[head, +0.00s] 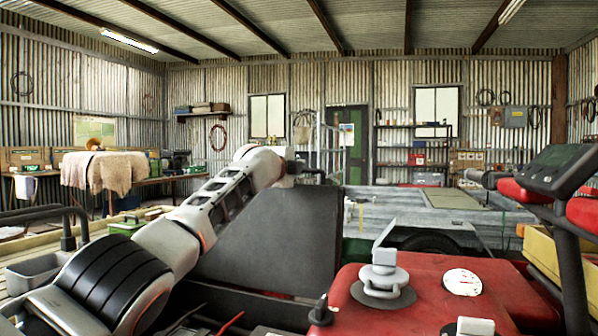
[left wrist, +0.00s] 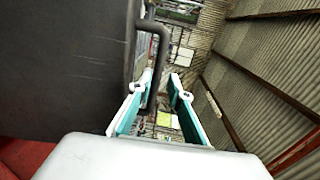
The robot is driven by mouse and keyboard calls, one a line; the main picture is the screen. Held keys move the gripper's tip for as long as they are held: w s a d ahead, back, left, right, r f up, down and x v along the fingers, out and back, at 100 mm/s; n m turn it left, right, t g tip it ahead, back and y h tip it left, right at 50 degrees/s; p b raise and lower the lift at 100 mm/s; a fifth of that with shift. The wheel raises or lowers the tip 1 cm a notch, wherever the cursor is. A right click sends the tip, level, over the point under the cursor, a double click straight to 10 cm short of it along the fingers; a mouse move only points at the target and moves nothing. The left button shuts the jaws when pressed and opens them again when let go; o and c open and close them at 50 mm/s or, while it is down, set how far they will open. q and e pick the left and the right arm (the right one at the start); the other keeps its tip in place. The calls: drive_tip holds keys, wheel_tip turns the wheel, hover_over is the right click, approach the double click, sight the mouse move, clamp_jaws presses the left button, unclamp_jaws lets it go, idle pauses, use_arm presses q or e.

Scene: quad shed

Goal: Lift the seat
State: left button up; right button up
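The seat (head: 268,238) looks like a broad dark panel standing tilted up steeply behind the red bodywork (head: 425,290). My left arm reaches across its left side to its top edge. The left gripper (head: 308,174) is small and partly hidden there in the head view. In the left wrist view the dark seat (left wrist: 60,65) fills the left side, with a bent dark bar (left wrist: 163,48) beside its edge. My left gripper (left wrist: 163,78) has its two teal-lined fingers apart, with the bar passing between or just beyond them; contact is unclear. My right gripper is not in view.
A grey cap (head: 383,277) sits on the red bodywork. A handlebar with a dark display (head: 558,170) stands at the right. A metal trailer (head: 390,205) is behind the seat. A cloth-covered workbench (head: 103,170) stands at the left. Open air lies above the seat.

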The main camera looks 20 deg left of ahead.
use_arm(q)
drive_tip(key=shift+d, duration=0.15)
idle(0.4)
drive_tip(key=shift+s, duration=0.1)
drive_tip(key=shift+s, duration=1.15)
drive_tip(key=s, duration=0.9)
drive_tip(key=shift+s+a+r, duration=0.2)
drive_tip(key=shift+a+r, duration=0.1)
drive_tip(key=shift+r, duration=0.1)
drive_tip(key=shift+r, duration=0.15)
